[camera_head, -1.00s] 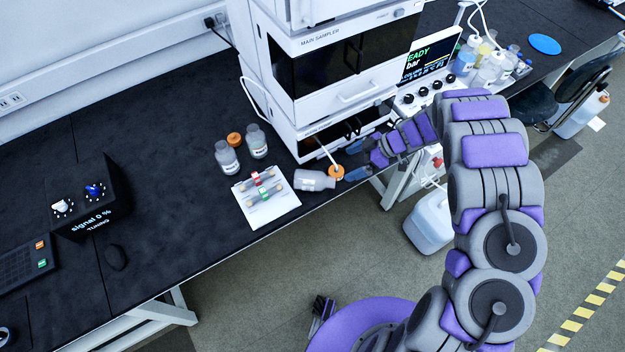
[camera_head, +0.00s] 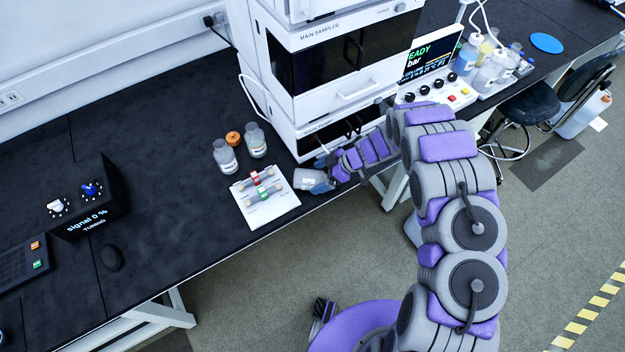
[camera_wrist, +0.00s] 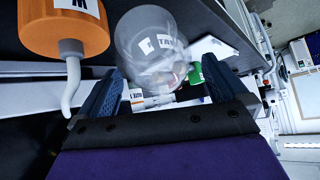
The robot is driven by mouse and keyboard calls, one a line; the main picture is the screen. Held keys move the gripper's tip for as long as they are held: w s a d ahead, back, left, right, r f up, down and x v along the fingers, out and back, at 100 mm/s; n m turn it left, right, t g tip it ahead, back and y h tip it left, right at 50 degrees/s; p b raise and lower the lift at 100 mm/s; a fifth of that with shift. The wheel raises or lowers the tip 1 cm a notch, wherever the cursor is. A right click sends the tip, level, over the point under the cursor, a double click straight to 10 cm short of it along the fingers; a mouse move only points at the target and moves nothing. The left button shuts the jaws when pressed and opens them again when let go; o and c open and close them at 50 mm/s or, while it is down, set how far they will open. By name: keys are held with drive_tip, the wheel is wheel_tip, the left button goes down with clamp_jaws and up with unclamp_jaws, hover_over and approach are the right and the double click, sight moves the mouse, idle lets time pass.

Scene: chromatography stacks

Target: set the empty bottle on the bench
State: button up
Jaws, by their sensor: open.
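A clear bottle (camera_head: 310,180) with a white label lies on its side at the front edge of the black bench (camera_head: 150,180), right of a white sheet. In the wrist view the bottle (camera_wrist: 150,40) shows end-on, just beyond and between my fingertips; its label is only partly readable. My gripper (camera_head: 322,172) is open, with one dark finger on each side of the bottle; I cannot tell whether they touch it.
The white sheet (camera_head: 277,207) carries small columns with red and green labels. Two upright bottles (camera_head: 226,157) (camera_head: 256,140) and an orange cap (camera_head: 234,139) stand behind it. The white instrument stack (camera_head: 340,85) rises close behind my gripper.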

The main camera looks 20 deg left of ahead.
sight(312, 179)
drive_tip(key=x, duration=0.4)
drive_tip(key=shift+a, duration=0.25)
drive_tip(key=shift+d+r, duration=0.15)
drive_tip(key=shift+d, duration=0.05)
drive_tip(key=shift+d+r, duration=0.1)
drive_tip(key=shift+d, duration=0.2)
drive_tip(key=shift+c, duration=1.3)
drive_tip(key=c, duration=0.3)
drive_tip(key=shift+a, duration=0.25)
drive_tip(key=c, duration=0.5)
drive_tip(key=shift+d, duration=0.1)
drive_tip(key=shift+c, duration=0.9)
